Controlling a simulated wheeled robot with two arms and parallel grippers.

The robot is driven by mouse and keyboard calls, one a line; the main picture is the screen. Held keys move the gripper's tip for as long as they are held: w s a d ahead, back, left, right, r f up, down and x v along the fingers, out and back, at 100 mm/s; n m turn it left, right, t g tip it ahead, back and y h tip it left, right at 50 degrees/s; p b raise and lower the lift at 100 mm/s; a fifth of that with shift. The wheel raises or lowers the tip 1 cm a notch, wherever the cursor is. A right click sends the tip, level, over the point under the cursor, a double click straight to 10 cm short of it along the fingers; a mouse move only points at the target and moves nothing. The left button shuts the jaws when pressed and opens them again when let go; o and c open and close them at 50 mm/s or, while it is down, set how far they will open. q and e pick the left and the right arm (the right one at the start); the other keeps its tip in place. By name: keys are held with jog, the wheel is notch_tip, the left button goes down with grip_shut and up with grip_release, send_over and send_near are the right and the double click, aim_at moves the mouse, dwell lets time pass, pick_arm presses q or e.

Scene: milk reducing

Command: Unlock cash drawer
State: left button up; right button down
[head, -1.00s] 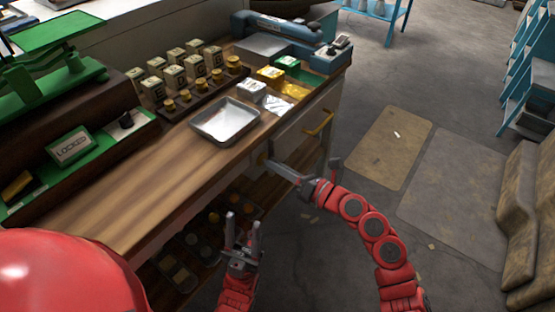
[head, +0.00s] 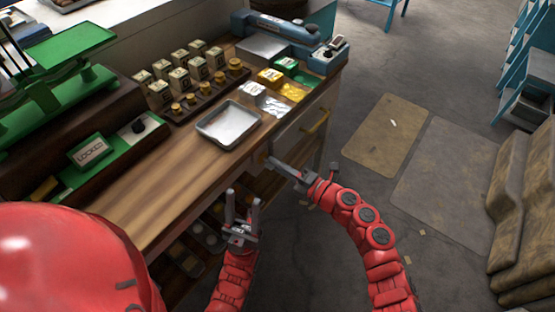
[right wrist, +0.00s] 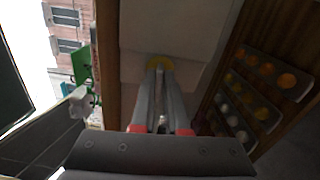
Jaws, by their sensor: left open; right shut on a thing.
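The wooden counter has a pale drawer front (head: 290,140) with a brass handle (head: 316,122). My right gripper (head: 272,161) reaches the drawer front left of that handle. In the right wrist view, its fingers (right wrist: 160,68) are closed together on a small round yellow piece (right wrist: 157,60) at the pale front. The fingertips hide part of this piece, so I cannot tell its exact shape or turn. My left gripper (head: 243,197) is open and empty, fingers up, beside the counter's front edge. A green-framed sign reading "LOCKED" (head: 90,152) stands on the counter at left.
A metal tray (head: 228,125) lies near the counter edge above my grippers. Shelves below hold round items (right wrist: 265,68).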

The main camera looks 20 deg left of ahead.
jog(key=shift+m+p, duration=0.35)
jog(key=shift+m, duration=0.15)
jog(key=c, duration=1.2)
grip_release()
jog(key=shift+c, duration=0.2)
jog(key=b+v, duration=0.2)
jog(key=v, duration=1.5)
jog(key=shift+d, duration=0.2)
jog(key=shift+s, duration=0.1)
